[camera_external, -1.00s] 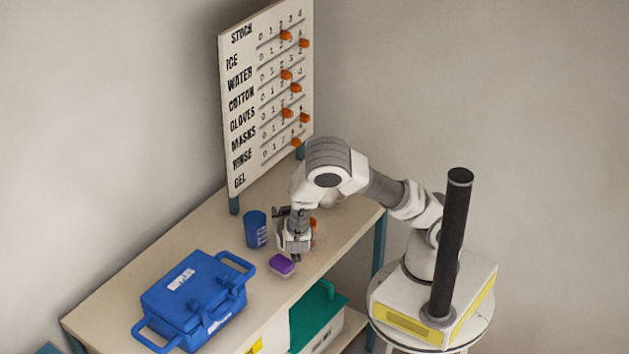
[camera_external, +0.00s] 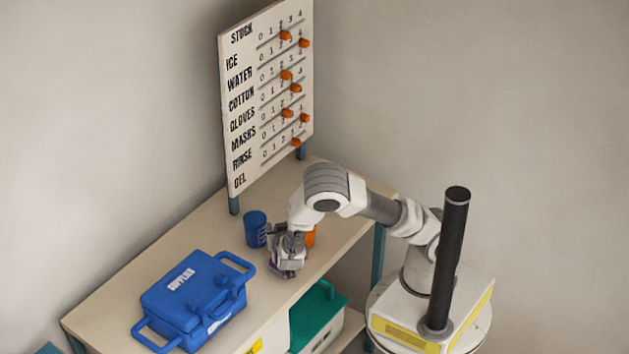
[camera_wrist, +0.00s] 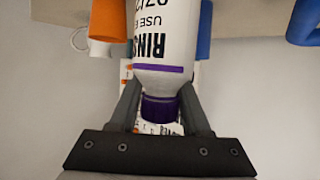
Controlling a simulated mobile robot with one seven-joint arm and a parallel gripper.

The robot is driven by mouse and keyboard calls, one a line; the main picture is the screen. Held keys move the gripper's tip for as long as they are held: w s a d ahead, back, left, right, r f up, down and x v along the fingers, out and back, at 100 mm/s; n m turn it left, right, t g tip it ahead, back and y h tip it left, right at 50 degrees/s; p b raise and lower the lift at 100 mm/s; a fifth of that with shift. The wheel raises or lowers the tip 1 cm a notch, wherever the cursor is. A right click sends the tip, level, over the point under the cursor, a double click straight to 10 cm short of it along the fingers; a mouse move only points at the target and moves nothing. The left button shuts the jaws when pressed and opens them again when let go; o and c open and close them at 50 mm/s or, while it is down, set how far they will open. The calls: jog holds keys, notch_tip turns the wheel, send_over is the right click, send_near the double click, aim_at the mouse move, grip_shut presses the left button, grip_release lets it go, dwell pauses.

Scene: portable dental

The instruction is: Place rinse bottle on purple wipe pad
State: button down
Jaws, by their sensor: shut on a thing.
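The white rinse bottle (camera_wrist: 164,45) has black lettering, a purple band and a purple cap, and fills the middle of the wrist view. My gripper (camera_wrist: 160,108) is shut on it, with one finger on each side near the cap end. In the external view my gripper (camera_external: 288,268) is low over the table near its front edge and hides most of the bottle. It also covers the place of the purple wipe pad; only a sliver of purple (camera_external: 274,267) shows beside the fingers. I cannot tell whether the bottle touches the pad.
A blue cup (camera_external: 255,230) stands left of my gripper and an orange thing (camera_external: 311,237) just behind it to the right. A blue supplies box (camera_external: 193,300) with handles sits at the front left. The stock board (camera_external: 268,95) stands at the back.

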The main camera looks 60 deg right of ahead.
jog(key=shift+f, duration=0.1)
jog(key=shift+c, duration=1.8)
grip_release()
